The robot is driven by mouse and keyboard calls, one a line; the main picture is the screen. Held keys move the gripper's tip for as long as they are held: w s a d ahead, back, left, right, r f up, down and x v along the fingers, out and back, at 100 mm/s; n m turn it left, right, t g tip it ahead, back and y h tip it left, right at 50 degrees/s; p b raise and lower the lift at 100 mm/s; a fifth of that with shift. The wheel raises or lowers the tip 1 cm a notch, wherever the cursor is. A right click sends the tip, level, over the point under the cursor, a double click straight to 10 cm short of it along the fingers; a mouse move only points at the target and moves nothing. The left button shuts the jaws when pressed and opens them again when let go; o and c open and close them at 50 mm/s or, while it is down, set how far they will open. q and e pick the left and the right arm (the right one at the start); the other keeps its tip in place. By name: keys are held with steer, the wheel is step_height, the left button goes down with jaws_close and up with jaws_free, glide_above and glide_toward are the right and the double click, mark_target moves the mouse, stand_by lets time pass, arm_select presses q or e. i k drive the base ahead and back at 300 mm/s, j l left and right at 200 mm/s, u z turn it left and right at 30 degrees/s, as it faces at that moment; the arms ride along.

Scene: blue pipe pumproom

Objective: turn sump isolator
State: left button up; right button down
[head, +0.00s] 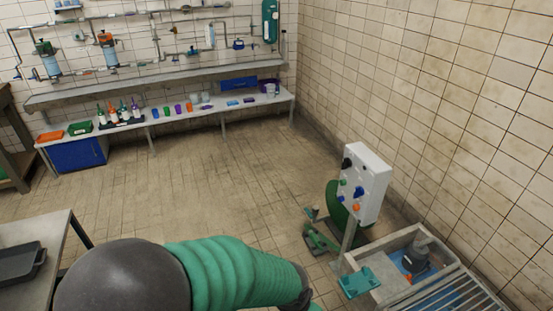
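A white panel (367,181) stands on a post at the right, close to the tiled wall. It carries a black knob (347,163), a few blue knobs (359,192) and an orange knob (356,207). I cannot tell which of these, if any, is the sump isolator. A pale sump basin (384,291) lies below the panel, with a dark pump-like thing (415,258) in it. My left arm, with a green sleeve, crosses the bottom from the left and ends short of the basin. Its gripper is cut off by the bottom edge. My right gripper is not seen.
A green round thing (336,203) and green metal parts (319,238) stand beside the post. A grating (455,294) covers the basin's right part. A bench (215,106) with bottles and cups lines the back wall. The middle floor is clear.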

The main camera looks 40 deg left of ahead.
mark_target(347, 161)
steer(key=u, duration=0.75)
steer(key=i+j+z, duration=0.1)
steer(key=i+j, duration=0.15)
steer(key=j, duration=0.15)
steer(key=i+j, duration=0.25)
steer(key=j, duration=0.2)
steer(key=i+j+z, duration=0.15)
steer(key=i+j, duration=0.35)
steer(key=j, duration=0.35)
steer(key=i+j+z, duration=0.15)
steer(key=j, duration=0.3)
steer(key=i+j+z, duration=0.1)
steer(key=i+j, duration=0.2)
steer(key=j, duration=0.2)
steer(key=i+j, duration=0.2)
steer(key=j, duration=0.3)
steer(key=i+j+z, duration=0.15)
steer(key=j, duration=0.35)
